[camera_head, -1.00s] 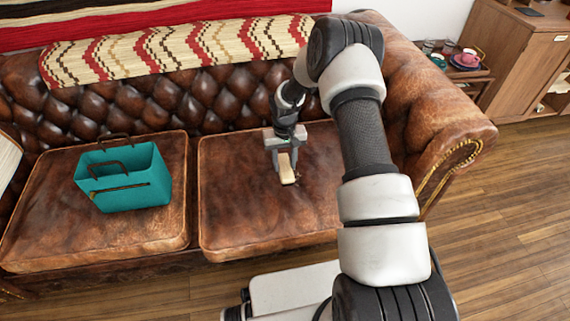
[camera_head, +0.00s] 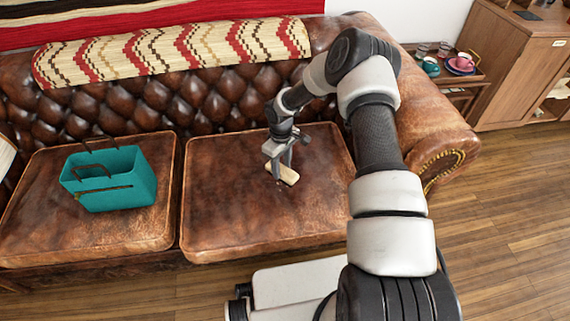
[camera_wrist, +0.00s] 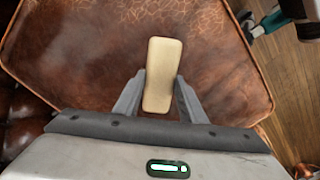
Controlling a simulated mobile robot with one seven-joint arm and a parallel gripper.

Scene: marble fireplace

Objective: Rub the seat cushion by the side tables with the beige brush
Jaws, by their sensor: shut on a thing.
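The seat cushion by the side tables (camera_head: 235,215) is brown worn leather, at the right of the sofa; it fills much of the wrist view (camera_wrist: 90,55). My gripper (camera_head: 279,168) is low over the back middle of this cushion. It is shut on the beige brush (camera_head: 288,174), a pale oblong block. In the wrist view the brush (camera_wrist: 161,70) lies lengthwise between the fingers (camera_wrist: 158,98). Its underside is hidden, so I cannot tell whether it touches the leather. A side table (camera_head: 463,80) stands beyond the sofa's right arm.
A teal bag (camera_head: 110,180) stands on the left cushion (camera_head: 50,225). A patterned throw (camera_head: 170,50) lies along the tufted backrest (camera_head: 215,100). Cups (camera_head: 464,62) stand on the side table, near a wooden cabinet (camera_head: 510,70). The right cushion's front is clear.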

